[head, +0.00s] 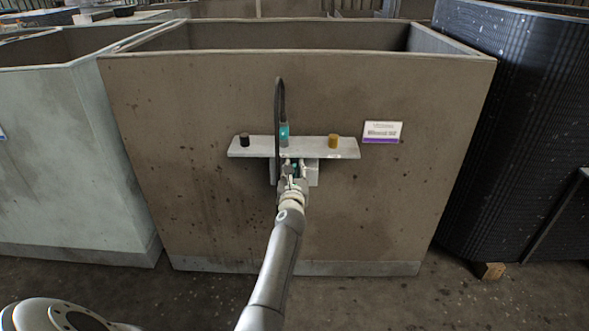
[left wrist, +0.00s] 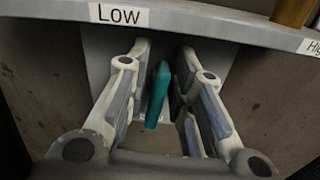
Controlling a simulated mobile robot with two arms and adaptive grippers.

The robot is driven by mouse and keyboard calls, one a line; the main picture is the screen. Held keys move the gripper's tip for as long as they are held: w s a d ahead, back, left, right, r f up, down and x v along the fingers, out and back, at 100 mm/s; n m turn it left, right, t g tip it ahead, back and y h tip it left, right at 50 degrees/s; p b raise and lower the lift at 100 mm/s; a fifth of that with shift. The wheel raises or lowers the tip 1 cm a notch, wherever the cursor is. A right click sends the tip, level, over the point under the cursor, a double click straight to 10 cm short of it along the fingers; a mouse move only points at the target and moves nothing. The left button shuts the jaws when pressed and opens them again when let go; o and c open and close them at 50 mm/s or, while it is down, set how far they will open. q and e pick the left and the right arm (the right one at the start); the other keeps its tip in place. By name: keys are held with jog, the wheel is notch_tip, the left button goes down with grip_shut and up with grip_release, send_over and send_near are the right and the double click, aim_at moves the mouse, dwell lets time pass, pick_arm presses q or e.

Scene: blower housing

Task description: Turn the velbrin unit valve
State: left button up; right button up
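A teal handle (left wrist: 157,95) hangs below a pale shelf plate (head: 240,147) on the front of a brown tank; I take it for the valve handle. A teal-bodied fitting (head: 284,134) with a black cable stands above the plate. My left gripper (head: 291,168) is under the plate. In the left wrist view its fingers (left wrist: 164,50) are spread, with the teal handle between them. A gap shows on the left; contact on the right cannot be told. The plate edge carries a "Low" label (left wrist: 118,14) and a partly cut "High" label (left wrist: 313,47). My right gripper is out of view.
A white and purple sign (head: 382,132) is on the brown tank (head: 400,200). A pale tank (head: 70,160) stands left, a dark ribbed one (head: 505,130) right. Floor shows in front.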

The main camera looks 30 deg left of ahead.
pick_arm(q)
grip_shut()
jog(key=shift+w+d+m, duration=0.1)
jog(key=shift+m, duration=0.3)
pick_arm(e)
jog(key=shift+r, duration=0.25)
pick_arm(q)
jog(key=shift+d+m+p, duration=0.1)
jog(key=shift+m+p, duration=0.5)
jog(key=shift+m, duration=0.4)
jog(key=shift+w+d+f+m+p, duration=0.25)
jog(key=shift+m+p, duration=0.7)
jog(key=shift+m, duration=1.45)
jog(key=shift+w+d+f+m+p, duration=0.15)
jog(key=shift+f+m+p, duration=0.25)
jog(key=shift+m+p, duration=1.3)
jog(key=shift+w+d+f+m+p, duration=0.1)
jog(key=shift+d+f+m+p, duration=0.2)
jog(key=shift+m, duration=2.8)
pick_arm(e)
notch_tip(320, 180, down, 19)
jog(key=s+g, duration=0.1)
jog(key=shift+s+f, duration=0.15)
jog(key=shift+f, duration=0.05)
pick_arm(q)
jog(key=shift+f, duration=0.1)
